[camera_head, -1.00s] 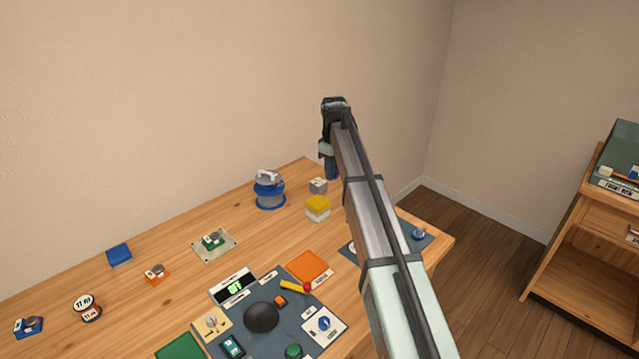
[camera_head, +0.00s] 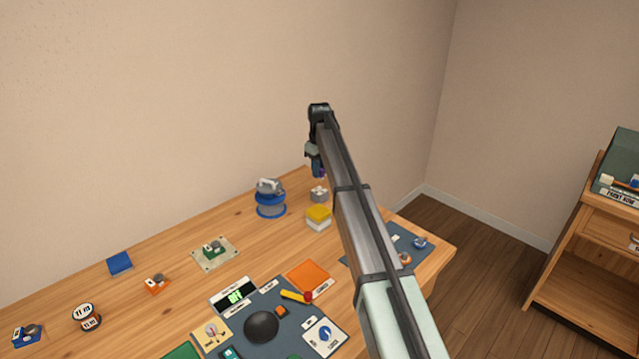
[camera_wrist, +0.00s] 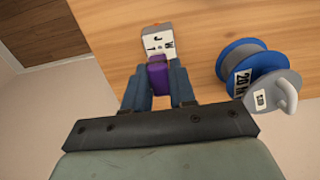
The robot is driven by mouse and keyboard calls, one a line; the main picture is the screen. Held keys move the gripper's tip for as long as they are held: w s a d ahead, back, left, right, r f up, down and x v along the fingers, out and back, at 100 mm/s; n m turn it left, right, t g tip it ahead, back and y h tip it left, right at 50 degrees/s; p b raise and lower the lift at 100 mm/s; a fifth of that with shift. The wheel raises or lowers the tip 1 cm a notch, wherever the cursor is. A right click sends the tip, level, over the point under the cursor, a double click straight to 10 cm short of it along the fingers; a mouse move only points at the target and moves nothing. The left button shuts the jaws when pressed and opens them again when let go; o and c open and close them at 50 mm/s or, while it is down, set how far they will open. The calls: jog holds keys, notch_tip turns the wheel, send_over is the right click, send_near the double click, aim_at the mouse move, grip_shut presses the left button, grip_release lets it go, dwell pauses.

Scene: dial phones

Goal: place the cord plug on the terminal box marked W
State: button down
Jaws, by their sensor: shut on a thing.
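My gripper (camera_wrist: 159,88) is shut on a purple cord plug (camera_wrist: 158,75), which sits between its blue-grey fingers in the wrist view. Just beyond the plug is a small whitish box (camera_wrist: 157,43) with dark letters on its face; one looks like a W, the others are hard to read. I cannot tell whether plug and box touch. In the head view my gripper (camera_head: 317,172) points down directly above this small grey box (camera_head: 319,195), partly in front of it. The plug is barely visible there.
A blue and grey spool (camera_head: 270,200) stands close left of the box, and a yellow-topped block (camera_head: 318,217) stands in front. A dark panel with dials and a lever (camera_head: 262,322) fills the front of the table.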

aim_at(319, 191)
jog(key=shift+f, duration=2.55)
jog(key=shift+f, duration=0.2)
jog(key=c, duration=0.9)
grip_release()
notch_tip(319, 191, up, 12)
jog(key=shift+r, duration=0.2)
